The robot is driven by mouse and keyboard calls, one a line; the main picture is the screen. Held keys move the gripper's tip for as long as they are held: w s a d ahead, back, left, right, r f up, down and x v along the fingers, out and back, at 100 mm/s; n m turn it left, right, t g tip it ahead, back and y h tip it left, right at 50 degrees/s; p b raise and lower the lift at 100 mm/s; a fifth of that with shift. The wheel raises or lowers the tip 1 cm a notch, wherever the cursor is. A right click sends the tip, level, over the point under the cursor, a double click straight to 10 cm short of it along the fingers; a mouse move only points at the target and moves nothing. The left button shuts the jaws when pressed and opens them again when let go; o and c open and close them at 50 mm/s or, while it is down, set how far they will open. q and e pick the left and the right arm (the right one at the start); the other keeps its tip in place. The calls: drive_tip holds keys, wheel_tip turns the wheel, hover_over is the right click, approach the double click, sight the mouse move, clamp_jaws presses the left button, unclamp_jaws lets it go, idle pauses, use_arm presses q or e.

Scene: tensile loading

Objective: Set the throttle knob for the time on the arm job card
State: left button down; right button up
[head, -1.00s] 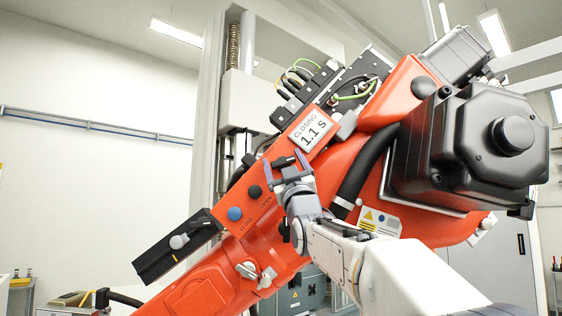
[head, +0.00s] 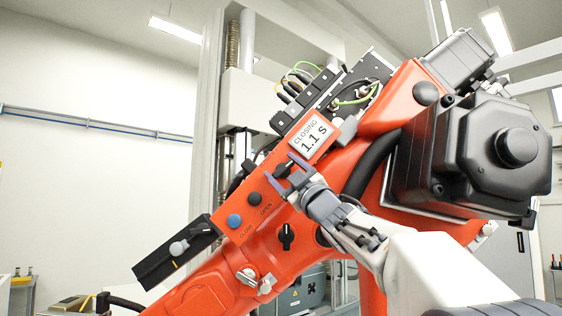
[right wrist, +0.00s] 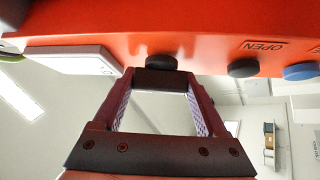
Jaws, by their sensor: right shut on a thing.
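The job card (head: 311,137) is a white label on the orange arm and reads "CLOSING 1.1 S"; it also shows edge-on in the right wrist view (right wrist: 75,62). Just below it sits a black knob (head: 282,168), with its round base near the orange face in the right wrist view (right wrist: 161,63). My right gripper (head: 283,170) is shut on this knob, one finger on each side; its fingers also show in the right wrist view (right wrist: 160,88). The knob's scale and pointer cannot be read. My left gripper is not in view.
A black button (head: 255,198) marked OPEN and a blue button (head: 234,220) marked CLOSE lie down-left of the knob. Another black knob with a white mark (head: 286,237) sits below. A black slide block (head: 175,255), cables (head: 300,75) and a large black motor (head: 480,150) flank the panel.

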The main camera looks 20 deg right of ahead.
drive_tip(key=shift+n+g+y+p, duration=0.55)
drive_tip(key=shift+n+p, duration=0.2)
drive_tip(key=shift+n, duration=0.35)
drive_tip(key=o, duration=1.3)
drive_tip(key=shift+s+f, duration=0.1)
drive_tip(key=shift+s, duration=0.05)
drive_tip(key=b+v, duration=0.6)
drive_tip(key=v, duration=0.4)
